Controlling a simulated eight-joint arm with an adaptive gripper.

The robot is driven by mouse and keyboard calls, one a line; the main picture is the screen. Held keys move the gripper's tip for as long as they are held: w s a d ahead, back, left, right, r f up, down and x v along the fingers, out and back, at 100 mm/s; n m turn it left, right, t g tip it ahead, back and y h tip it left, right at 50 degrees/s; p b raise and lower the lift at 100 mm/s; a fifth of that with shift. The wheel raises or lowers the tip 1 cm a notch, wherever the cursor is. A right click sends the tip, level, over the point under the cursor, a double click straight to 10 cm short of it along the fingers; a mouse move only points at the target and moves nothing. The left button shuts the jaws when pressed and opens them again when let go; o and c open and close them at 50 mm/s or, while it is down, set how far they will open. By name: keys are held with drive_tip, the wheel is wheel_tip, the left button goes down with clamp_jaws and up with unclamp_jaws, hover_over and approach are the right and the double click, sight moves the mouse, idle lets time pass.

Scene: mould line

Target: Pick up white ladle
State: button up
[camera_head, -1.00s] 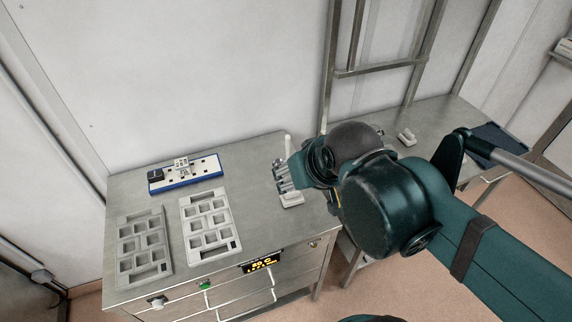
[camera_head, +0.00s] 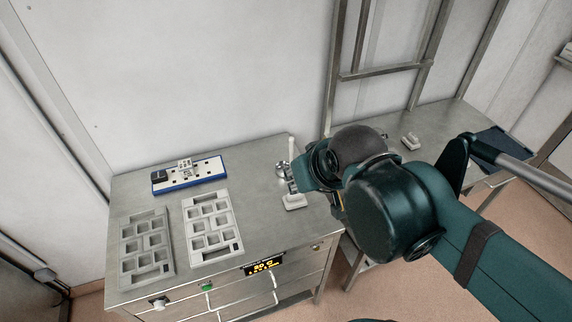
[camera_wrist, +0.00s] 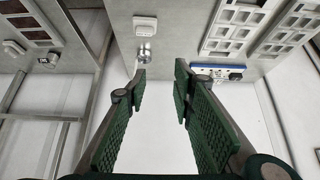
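A white upright handle (camera_head: 291,150), seemingly the white ladle's, stands near the right edge of the steel bench in the head view. A shiny round metal part (camera_head: 282,168) shows beside it; it also shows in the wrist view (camera_wrist: 145,56), with a short pale piece of the handle (camera_wrist: 136,69) below it. My gripper (camera_wrist: 160,72) is open and empty in the wrist view, its fingertips apart, with the handle by the left fingertip. I cannot tell whether they touch. My arm hides part of the ladle in the head view.
A white block (camera_head: 294,201) sits just in front of the ladle. Two grey mould trays (camera_head: 214,226) and (camera_head: 146,246) and a blue-edged board (camera_head: 190,182) lie to the left. The front middle is clear.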

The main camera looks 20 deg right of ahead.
drive_tip(key=g+b, duration=0.1)
drive_tip(key=g, duration=0.2)
hover_over(293, 143)
drive_tip(key=s, duration=0.2)
drive_tip(key=shift+m, duration=0.4)
wheel_tip(293, 143, down, 11)
drive_tip(key=shift+s+f, duration=0.15)
drive_tip(key=shift+w+d+f, duration=0.3)
drive_tip(key=shift+w+f, duration=0.05)
drive_tip(key=shift+f, duration=0.15)
drive_tip(key=shift+f, duration=0.1)
drive_tip(key=shift+x, duration=3.25)
drive_tip(key=shift+w+a, duration=0.15)
drive_tip(key=shift+w, duration=0.05)
drive_tip(key=shift+x, duration=2.55)
